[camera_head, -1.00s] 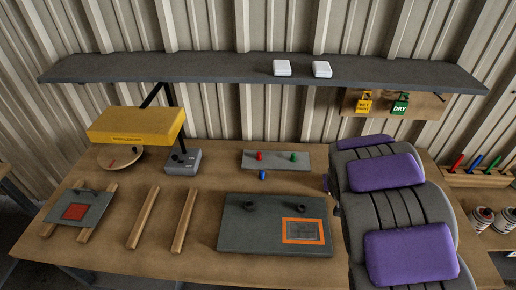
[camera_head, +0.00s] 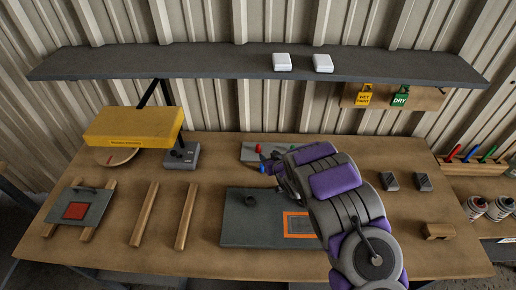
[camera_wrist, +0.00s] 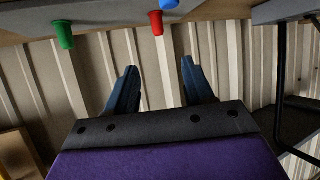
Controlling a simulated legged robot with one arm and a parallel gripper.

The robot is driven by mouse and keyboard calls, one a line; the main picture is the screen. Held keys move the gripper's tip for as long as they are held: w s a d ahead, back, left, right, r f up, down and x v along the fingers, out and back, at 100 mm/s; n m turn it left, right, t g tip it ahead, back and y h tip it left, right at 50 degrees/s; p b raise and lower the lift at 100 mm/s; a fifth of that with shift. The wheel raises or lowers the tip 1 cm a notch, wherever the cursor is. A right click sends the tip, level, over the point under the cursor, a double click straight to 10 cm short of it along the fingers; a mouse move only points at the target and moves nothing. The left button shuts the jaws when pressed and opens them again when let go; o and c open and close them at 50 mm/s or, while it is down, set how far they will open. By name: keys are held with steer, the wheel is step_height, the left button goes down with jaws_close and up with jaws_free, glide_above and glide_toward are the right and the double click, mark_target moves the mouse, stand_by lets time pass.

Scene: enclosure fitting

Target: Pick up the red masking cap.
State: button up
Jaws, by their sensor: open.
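The red masking cap (camera_head: 259,148) stands upright at the left part of a small grey plate (camera_head: 247,155) at the back of the bench. It also shows in the wrist view (camera_wrist: 157,22), top centre, beyond my fingertips and roughly in line with the gap between them. My gripper (camera_wrist: 159,66) is open and empty, with its two dark blue fingers apart. In the head view my gripper (camera_head: 270,164) is close to the caps and partly covers the plate. A green cap (camera_wrist: 63,35) and a blue cap (camera_wrist: 168,4) also show in the wrist view.
A large grey panel (camera_head: 235,232) with an orange-framed patch lies under my arm. A shelf (camera_head: 180,64) holding two white boxes (camera_head: 282,61) overhangs the back. A yellow box-shaped head (camera_head: 130,127) on a stand is at left, above wooden rails (camera_head: 145,212).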

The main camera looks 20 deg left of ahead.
glide_toward(259, 146)
steer(key=x, duration=0.4)
steer(key=shift+a+r, duration=0.15)
steer(key=shift+a, duration=0.1)
steer(key=shift+w, duration=0.1)
steer(key=shift+w+a+f+b, duration=0.35)
steer(key=shift+w+a+f, duration=0.05)
steer(key=shift+w+f, duration=0.2)
steer(key=shift+x, duration=1.65)
steer(key=shift+c, duration=0.4)
jaws_close()
